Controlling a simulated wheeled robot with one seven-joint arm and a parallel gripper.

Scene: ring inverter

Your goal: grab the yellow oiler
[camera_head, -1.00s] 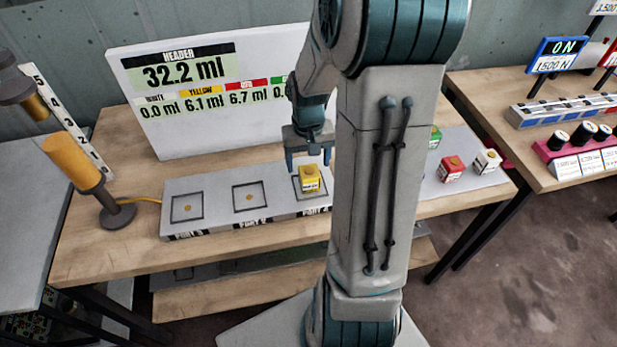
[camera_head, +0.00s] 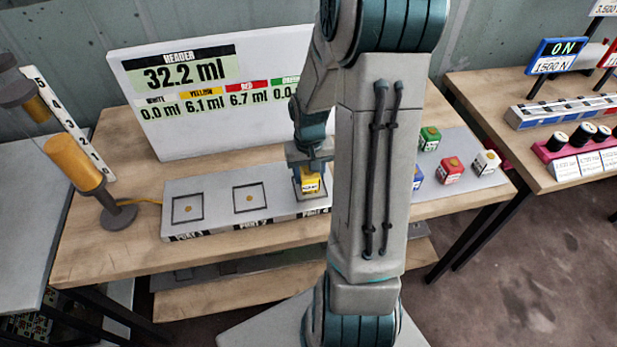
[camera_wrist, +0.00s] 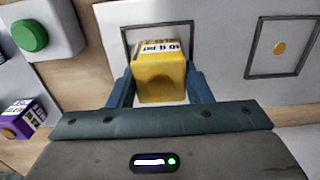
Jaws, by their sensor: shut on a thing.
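The yellow oiler (camera_head: 311,181) is a small yellow cube with a white label. It stands in the framed square at the right end of the grey port strip. My gripper (camera_head: 309,178) is over it from above. In the wrist view the oiler (camera_wrist: 160,76) sits between the two blue fingers of my gripper (camera_wrist: 159,85), which are shut on its sides. The oiler appears still at its port.
Port squares on the strip (camera_head: 218,203) to the left are empty. Green (camera_head: 429,138), red (camera_head: 450,170), white (camera_head: 486,162) and blue (camera_head: 417,178) oilers stand to the right. A reader board (camera_head: 150,125) stands behind, and a yellow cylinder on a stand (camera_head: 75,162) at left.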

